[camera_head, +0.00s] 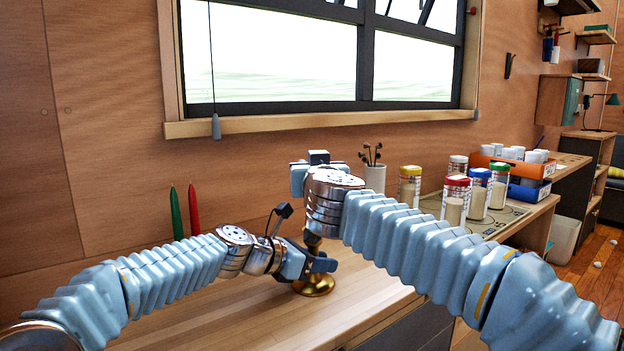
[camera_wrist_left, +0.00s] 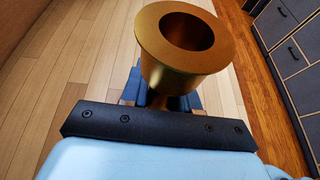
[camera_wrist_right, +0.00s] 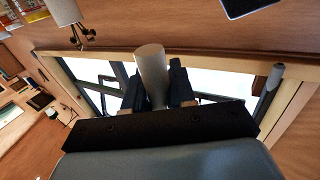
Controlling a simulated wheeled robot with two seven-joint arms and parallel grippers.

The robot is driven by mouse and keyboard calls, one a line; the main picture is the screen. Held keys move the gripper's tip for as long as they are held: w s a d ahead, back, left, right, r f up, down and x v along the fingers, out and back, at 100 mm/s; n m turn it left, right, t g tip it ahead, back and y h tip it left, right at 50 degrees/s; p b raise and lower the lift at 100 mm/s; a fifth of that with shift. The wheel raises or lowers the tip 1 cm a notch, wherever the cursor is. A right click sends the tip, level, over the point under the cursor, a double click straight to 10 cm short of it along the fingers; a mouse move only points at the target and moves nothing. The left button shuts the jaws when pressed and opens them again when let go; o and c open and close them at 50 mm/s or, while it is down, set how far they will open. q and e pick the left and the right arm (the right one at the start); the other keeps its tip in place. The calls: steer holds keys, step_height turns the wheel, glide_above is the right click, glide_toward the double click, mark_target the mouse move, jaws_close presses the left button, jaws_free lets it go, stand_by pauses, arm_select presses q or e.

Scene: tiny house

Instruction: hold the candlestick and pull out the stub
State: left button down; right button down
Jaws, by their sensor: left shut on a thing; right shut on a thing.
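The brass candlestick (camera_head: 314,286) stands upright on the wooden counter, partly covered by my arms in the head view. My left gripper (camera_head: 315,263) is shut around its stem. In the left wrist view the candlestick's flared cup (camera_wrist_left: 185,72) rises above the jaws, and its socket looks empty. My right gripper (camera_head: 305,180) is raised above the candlestick. In the right wrist view my right gripper (camera_wrist_right: 156,92) is shut on the stub (camera_wrist_right: 151,68), a pale grey cylinder, apart from the cup. The stub is hidden in the head view.
Green (camera_head: 176,213) and red (camera_head: 194,210) pointed sticks stand at the back left. A cup of utensils (camera_head: 375,178), several lidded jars (camera_head: 409,187) and an orange tray (camera_head: 533,166) are at the back right. The window wall is close behind. The counter's front left (camera_head: 200,320) is clear.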

arm_select(q)
steer(key=c, duration=0.8)
jaws_free()
